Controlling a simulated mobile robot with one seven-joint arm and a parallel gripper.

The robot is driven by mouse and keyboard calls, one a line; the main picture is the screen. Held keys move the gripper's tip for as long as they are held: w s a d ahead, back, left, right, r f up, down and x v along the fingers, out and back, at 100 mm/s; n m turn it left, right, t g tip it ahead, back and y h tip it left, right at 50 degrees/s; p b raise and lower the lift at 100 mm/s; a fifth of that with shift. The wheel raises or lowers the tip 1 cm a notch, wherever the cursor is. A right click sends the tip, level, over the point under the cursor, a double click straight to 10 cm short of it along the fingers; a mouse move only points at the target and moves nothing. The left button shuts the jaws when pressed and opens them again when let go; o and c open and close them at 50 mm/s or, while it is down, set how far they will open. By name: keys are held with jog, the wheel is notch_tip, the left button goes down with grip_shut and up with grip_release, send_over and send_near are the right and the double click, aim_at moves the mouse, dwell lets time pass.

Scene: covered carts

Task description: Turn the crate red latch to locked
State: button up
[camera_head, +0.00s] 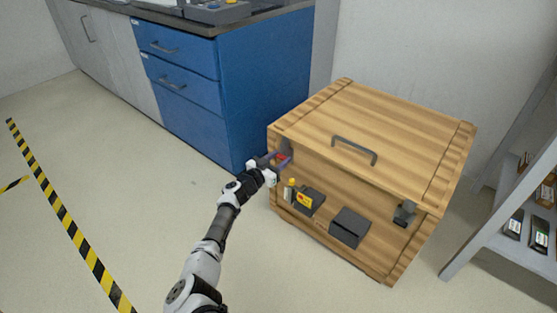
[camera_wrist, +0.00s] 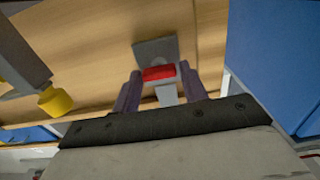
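The wooden crate (camera_head: 400,130) stands on the floor with a dark handle on its lid. The red latch (camera_head: 283,157) is at the upper left of its front face. In the wrist view the red latch (camera_wrist: 158,73) shows as a red piece with a pale grey stem on a grey square plate. My gripper (camera_head: 272,162) is at the latch, and its purple fingers (camera_wrist: 159,85) stand on either side of the red piece. They look open, with a narrow gap at the left; contact is hard to tell.
A yellow-topped knob (camera_head: 291,182) and dark boxes (camera_head: 349,228) project from the crate front, right of my gripper. A grey latch (camera_head: 404,213) is at the front right. A blue cabinet (camera_head: 265,80) stands behind left; a shelf (camera_head: 520,200) stands right.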

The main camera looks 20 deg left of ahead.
jog(key=c, duration=0.6)
jog(key=shift+m, duration=0.4)
jog(key=shift+m+p, duration=0.65)
jog(key=shift+m, duration=0.35)
jog(key=m+p, duration=0.1)
jog(key=m, duration=0.3)
jog(key=shift+d+m, duration=0.15)
jog(key=shift+m, duration=0.15)
jog(key=m, duration=0.4)
jog(key=shift+f, duration=0.15)
jog(key=shift+m+b, duration=0.45)
jog(key=shift+m, duration=2.35)
